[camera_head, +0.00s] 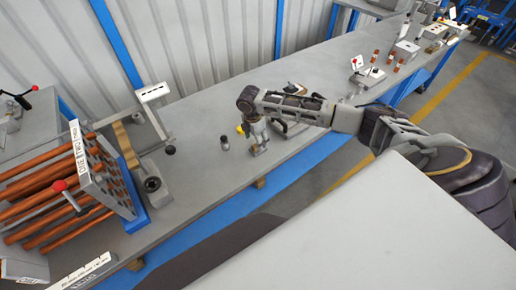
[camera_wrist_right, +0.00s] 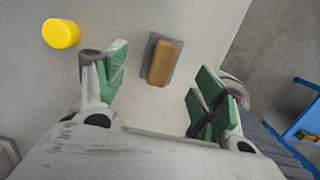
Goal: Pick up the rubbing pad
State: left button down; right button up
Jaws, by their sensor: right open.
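The rubbing pad, a tan block on a thin grey plate (camera_wrist_right: 160,62), lies on the bench in the right wrist view. It sits between and just beyond the fingertips of my right gripper (camera_wrist_right: 158,82), whose green-padded fingers are spread wide and empty. The pad is apart from both fingers, tilted slightly in the picture. In the head view my right gripper (camera_head: 258,148) points down over the bench near its front edge. The pad cannot be made out there, hidden at the gripper. My left gripper is not in view.
A yellow round object (camera_wrist_right: 61,33) stands left of the pad. A rack of copper rods (camera_head: 110,185) and a clamp-like fixture (camera_head: 152,185) stand further left.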

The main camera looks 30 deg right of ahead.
jog(key=shift+f, duration=0.1)
jog(key=shift+s+d+f, duration=0.1)
jog(key=shift+d+f, duration=0.05)
jog(key=shift+f, duration=1.1)
jog(key=shift+d+f, duration=0.15)
jog(key=shift+f, duration=1.1)
jog(key=shift+c, duration=0.4)
jog(key=c, duration=1)
jog(key=shift+r, duration=0.1)
jog(key=shift+c, duration=0.2)
jog(key=shift+r, duration=4.95)
